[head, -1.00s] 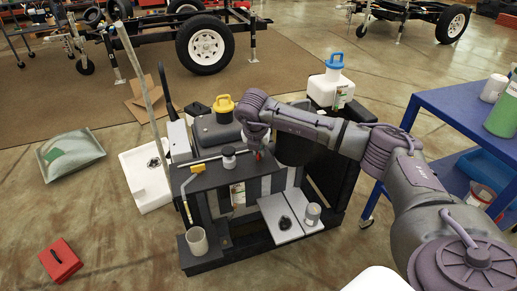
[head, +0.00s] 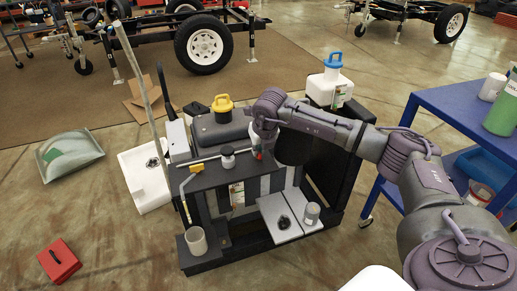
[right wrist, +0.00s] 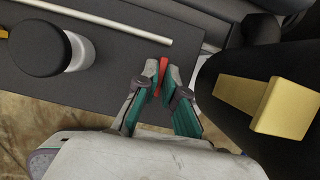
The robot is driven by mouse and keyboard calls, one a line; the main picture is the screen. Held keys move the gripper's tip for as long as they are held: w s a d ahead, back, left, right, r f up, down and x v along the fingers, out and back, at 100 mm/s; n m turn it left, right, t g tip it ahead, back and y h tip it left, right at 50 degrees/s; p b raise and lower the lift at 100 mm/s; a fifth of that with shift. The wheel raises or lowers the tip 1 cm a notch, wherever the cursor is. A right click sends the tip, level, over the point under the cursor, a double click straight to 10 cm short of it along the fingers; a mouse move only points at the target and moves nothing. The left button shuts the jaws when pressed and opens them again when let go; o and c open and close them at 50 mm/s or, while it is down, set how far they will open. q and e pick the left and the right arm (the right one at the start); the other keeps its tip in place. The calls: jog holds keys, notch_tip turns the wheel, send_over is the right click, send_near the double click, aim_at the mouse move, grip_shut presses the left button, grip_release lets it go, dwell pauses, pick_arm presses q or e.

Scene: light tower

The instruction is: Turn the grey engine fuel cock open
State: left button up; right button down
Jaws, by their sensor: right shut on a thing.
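A small red lever (right wrist: 162,76) sits between the fingertips of my right gripper (right wrist: 161,70) in the right wrist view. The gripper is shut on it; the fingers hide most of its body. In the head view my right gripper (head: 260,149) is at the right end of the dark top panel, with a speck of the red lever (head: 257,155) below it. The grey engine unit with a yellow-capped tank (head: 216,128) stands just behind. No separate grey cock body can be made out. My left gripper is out of view.
A black-capped white jar (right wrist: 60,55) and a pale rod (right wrist: 100,18) lie left of my gripper in the wrist view. A brass-coloured block (right wrist: 270,103) is close on the right. A blue cart (head: 455,110) stands at the right in the head view.

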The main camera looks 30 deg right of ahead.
dwell(0.3)
jog(key=c, duration=1.3)
grip_release()
jog(key=shift+r, duration=0.1)
jog(key=v, duration=1.2)
jog(key=shift+s, duration=0.15)
